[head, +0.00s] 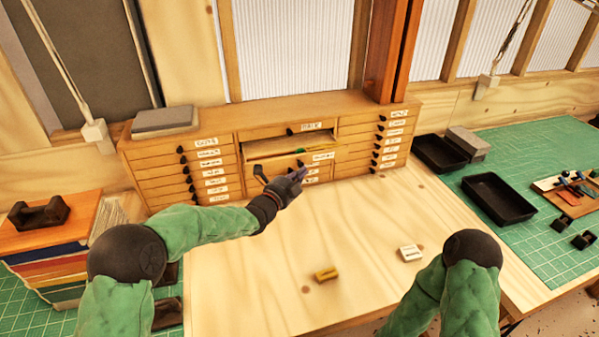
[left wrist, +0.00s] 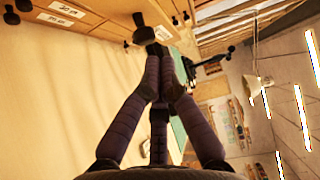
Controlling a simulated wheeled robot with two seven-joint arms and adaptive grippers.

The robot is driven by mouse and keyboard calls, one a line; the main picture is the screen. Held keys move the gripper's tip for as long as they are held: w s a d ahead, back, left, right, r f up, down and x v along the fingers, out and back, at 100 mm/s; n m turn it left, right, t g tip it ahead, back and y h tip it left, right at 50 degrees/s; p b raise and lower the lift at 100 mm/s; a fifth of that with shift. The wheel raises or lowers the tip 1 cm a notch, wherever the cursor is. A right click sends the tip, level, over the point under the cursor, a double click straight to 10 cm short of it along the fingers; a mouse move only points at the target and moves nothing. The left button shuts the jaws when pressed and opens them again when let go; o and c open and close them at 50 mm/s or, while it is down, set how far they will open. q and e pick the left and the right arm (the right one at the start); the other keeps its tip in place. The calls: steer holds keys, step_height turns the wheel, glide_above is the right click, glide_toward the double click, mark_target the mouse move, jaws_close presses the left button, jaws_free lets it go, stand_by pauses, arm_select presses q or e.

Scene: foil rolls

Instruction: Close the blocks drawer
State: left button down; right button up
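A wooden drawer cabinet (head: 240,122) stands at the back of the bench. In its middle column one drawer (head: 272,149) is pulled partly out, its inside showing from above. Its front bears a dark knob and a label too small to read surely, so I cannot confirm it is the blocks drawer. My left gripper (head: 298,176) is just in front of and below that drawer front. In the left wrist view its fingers (left wrist: 160,55) come together at the tips, close to a dark knob (left wrist: 143,29); contact is unclear. My right gripper is out of view.
The bench top (head: 250,265) is mostly clear, with a yellow block (head: 326,274) and a white block (head: 411,253) on it. Black trays (head: 498,198) lie on the green mat at right. A grey box (head: 165,120) sits on the cabinet.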

arm_select(q)
steer(key=shift+w+a, duration=0.1)
steer(key=shift+w, duration=0.35)
